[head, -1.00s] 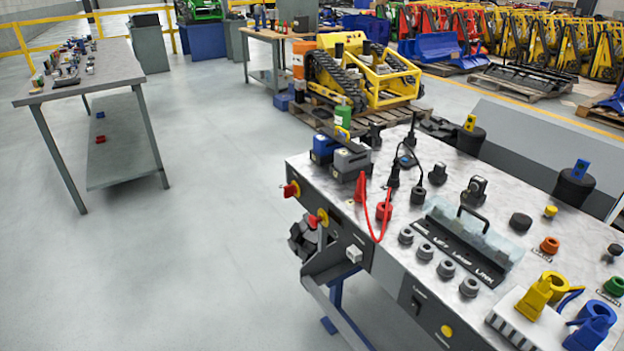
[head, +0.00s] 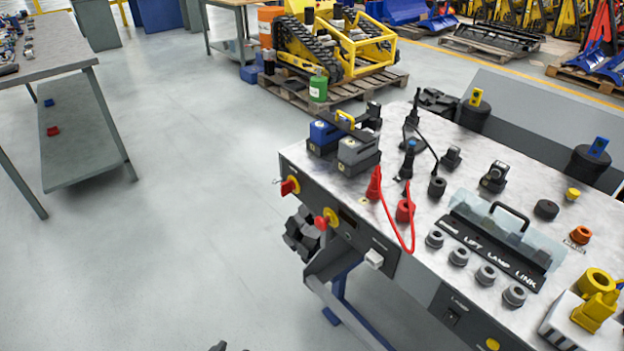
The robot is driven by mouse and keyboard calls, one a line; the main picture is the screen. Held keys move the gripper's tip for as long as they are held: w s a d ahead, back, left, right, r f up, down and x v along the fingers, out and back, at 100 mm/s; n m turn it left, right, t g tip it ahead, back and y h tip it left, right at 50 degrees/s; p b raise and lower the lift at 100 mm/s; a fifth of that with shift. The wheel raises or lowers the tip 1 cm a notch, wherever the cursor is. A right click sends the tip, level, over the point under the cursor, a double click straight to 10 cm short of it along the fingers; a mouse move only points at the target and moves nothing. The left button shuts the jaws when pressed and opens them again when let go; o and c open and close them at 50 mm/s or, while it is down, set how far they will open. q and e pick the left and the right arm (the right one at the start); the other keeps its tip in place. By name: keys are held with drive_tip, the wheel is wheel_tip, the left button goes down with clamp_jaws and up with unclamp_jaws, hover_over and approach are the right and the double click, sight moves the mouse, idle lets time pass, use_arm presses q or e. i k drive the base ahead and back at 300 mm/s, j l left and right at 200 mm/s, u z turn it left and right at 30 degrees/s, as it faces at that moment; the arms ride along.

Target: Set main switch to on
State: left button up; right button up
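The bench's dark front panel carries a red handle on a yellow disc (head: 290,185) at its left end, which looks like a rotary main switch; its label and exact setting are too small to read. A red knob on a yellow disc (head: 327,219) sits just right of it, resembling a stop button. A black rocker switch (head: 451,316) is farther right on the same front. A small dark tip at the bottom edge, left of centre, may be my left gripper (head: 219,346); its fingers are mostly cut off, well below and apart from the panel. My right gripper is not in view.
The bench top (head: 300,157) holds blue and grey battery-like blocks, a red cable and a clear-covered switch strip (head: 495,240). The floor left of the bench is clear.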

sight(287, 187)
drive_tip(key=i+j+z, duration=0.15)
drive_tip(key=j+z, duration=0.3)
drive_tip(key=i+j+z, duration=0.1)
drive_tip(key=j+z, duration=0.15)
drive_tip(key=z, duration=0.15)
drive_tip(key=j+z, duration=0.5)
drive_tip(key=j, duration=0.3)
drive_tip(key=i, duration=0.05)
